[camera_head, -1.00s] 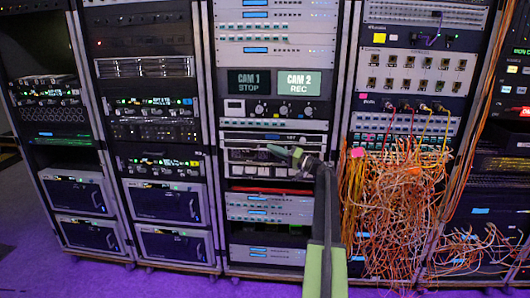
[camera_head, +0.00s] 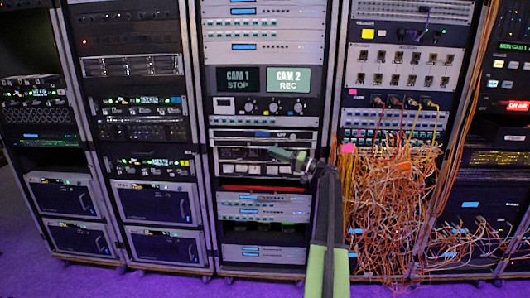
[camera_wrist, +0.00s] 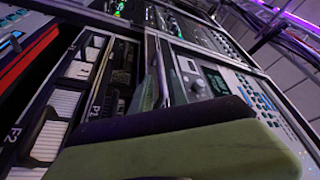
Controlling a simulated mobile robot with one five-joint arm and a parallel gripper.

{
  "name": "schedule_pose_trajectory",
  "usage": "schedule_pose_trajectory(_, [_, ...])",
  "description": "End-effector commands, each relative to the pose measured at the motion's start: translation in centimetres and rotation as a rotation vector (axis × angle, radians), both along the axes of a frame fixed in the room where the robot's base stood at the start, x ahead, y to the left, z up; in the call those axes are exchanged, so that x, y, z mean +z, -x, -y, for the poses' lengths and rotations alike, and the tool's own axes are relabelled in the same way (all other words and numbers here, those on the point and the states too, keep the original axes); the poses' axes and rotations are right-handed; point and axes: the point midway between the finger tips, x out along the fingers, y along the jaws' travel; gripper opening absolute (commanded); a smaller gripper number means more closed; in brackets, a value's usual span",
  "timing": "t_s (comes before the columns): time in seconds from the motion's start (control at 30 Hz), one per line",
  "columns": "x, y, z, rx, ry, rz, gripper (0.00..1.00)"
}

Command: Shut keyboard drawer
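No keyboard keys show clearly, so I cannot tell for sure which unit is the keyboard drawer. A dark slab with a red front edge (camera_head: 262,188) in the middle rack may be it; a red strip (camera_wrist: 28,48) also shows at the left of the wrist view. Just above it is a bay with pale ribbed modules (camera_head: 245,169), seen close in the wrist view (camera_wrist: 65,103). My gripper (camera_head: 280,154) is in front of that bay, its tip pointing left. A green finger with a dark edge (camera_wrist: 185,150) fills the lower wrist view. Its opening is not clear.
Loose orange cables (camera_head: 390,205) hang in a tangle right of my arm. A control panel with knobs (camera_head: 262,107) and two screens (camera_head: 262,79) sit above the bay. Racks stand on both sides. The purple floor (camera_head: 110,283) is clear in front.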

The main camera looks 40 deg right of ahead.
Motion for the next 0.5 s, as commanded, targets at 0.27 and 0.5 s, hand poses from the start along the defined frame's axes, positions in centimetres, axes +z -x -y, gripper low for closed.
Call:
schedule_pose_trajectory(0.27, [-1.9, 6.6, 3.3, -0.004, 0.000, 0.000, 0.20])
schedule_pose_trajectory(0.5, [-2.4, 9.3, 4.7, -0.002, 0.001, -0.001, 0.20])
